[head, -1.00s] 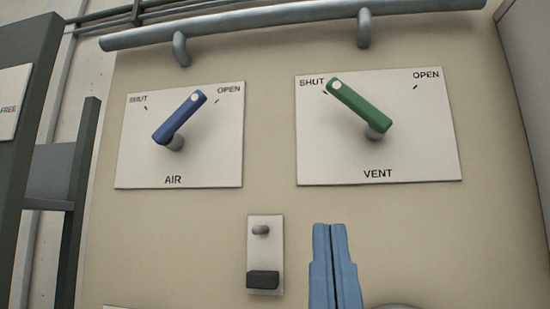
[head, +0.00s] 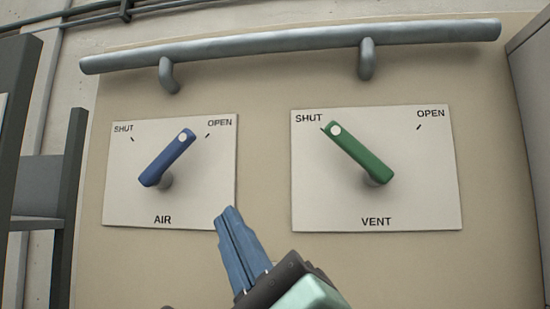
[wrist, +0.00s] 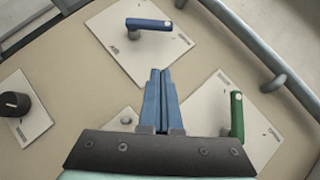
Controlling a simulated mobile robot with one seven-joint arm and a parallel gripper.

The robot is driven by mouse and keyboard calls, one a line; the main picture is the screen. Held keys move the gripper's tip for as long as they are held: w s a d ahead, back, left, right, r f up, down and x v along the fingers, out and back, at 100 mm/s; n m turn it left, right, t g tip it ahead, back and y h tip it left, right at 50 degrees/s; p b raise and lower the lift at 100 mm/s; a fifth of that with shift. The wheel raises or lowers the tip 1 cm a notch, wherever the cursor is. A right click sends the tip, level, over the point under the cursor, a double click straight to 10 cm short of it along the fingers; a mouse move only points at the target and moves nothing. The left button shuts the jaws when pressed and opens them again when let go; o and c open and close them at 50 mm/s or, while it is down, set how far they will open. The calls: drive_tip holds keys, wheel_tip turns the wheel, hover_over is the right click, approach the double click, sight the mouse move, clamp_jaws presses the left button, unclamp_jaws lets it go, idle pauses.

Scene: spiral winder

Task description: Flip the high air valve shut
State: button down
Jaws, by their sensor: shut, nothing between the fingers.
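The air valve's blue handle (head: 167,158) sits on a white plate (head: 120,205) marked AIR. Its white-dotted end points up and right, toward the OPEN mark. The blue handle also shows at the top of the wrist view (wrist: 149,24). My gripper (head: 228,212) has its blue fingers shut together and empty. In the head view the fingertips are at the lower right corner of the AIR plate, below and right of the handle and apart from it. In the wrist view the gripper (wrist: 160,72) points toward the AIR plate, short of the handle.
The vent valve's green handle (head: 358,153) points to SHUT on its own plate (head: 310,205), right of my gripper. A grey pipe rail (head: 290,46) on brackets runs above both plates. A black knob (wrist: 15,104) on a small plate shows at the wrist view's left.

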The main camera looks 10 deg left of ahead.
sight(167, 158)
drive_tip(key=shift+s+a+r+p+x, duration=0.3)
drive_tip(key=shift+p+x, duration=1)
drive_tip(key=shift+x, duration=0.85)
drive_tip(key=shift+s+a+r+p+x, duration=0.25)
drive_tip(key=shift+s+p+x, duration=0.15)
drive_tip(key=shift+p+x, duration=1.35)
drive_tip(key=shift+s+a+r+p+x, duration=0.25)
drive_tip(key=shift+p+x, duration=0.65)
drive_tip(key=shift+x, duration=1.6)
